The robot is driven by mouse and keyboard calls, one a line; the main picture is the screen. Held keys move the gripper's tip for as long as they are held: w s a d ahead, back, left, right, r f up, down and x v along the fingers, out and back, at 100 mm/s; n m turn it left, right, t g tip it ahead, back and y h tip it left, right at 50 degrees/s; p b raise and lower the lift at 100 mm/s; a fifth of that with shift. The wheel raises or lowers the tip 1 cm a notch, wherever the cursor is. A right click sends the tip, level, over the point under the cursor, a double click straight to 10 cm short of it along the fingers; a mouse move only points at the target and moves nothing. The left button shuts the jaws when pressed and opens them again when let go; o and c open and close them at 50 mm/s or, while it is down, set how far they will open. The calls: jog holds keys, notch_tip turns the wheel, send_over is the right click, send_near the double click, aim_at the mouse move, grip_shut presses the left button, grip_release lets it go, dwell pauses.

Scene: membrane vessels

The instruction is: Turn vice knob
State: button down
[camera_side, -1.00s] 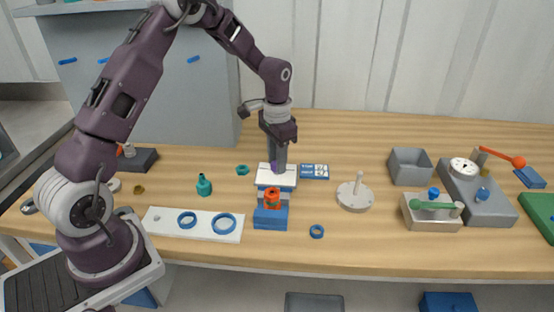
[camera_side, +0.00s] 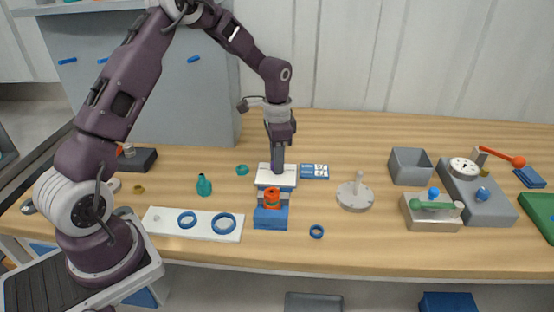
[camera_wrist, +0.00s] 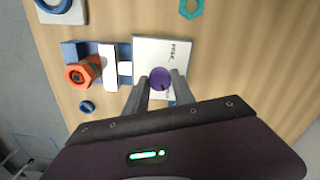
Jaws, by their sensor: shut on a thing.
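The vice (camera_side: 270,219) has a blue body and pale jaws and stands near the table's front middle. An orange-red ring-shaped part (camera_side: 272,198) sits at its jaws; it also shows in the wrist view (camera_wrist: 78,75). A white plate (camera_side: 264,181) with small lettering adjoins it behind. The round purple knob (camera_wrist: 160,77) is over this plate in the wrist view. My gripper (camera_wrist: 160,82) points down and is shut on the purple knob, one finger on each side. In the side view my gripper (camera_side: 277,171) hides the knob.
A white board with blue rings (camera_side: 165,227) lies left of the vice, and a loose blue ring (camera_side: 317,231) lies right. A grey disc with a post (camera_side: 354,199) stands further right. A blue-and-white card (camera_side: 314,171) lies close behind the plate on the right.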

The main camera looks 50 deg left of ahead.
jog(key=c, duration=1.1)
grip_release()
jog(key=shift+o, duration=0.2)
notch_tip(320, 180, up, 7)
jog(key=shift+r, duration=0.1)
jog(key=s+d+r+n+t, duration=0.1)
jog(key=s+d+r, duration=0.4)
jog(key=r, duration=0.4)
jog(key=s+d+r+n+t, duration=0.2)
jog(key=s, duration=0.9)
jog(key=s+d+r+n+t, duration=0.2)
jog(key=s+d+r, duration=0.1)
jog(key=s, duration=0.9)
jog(key=shift+s+d+t, duration=0.3)
jog(key=shift+d, duration=0.05)
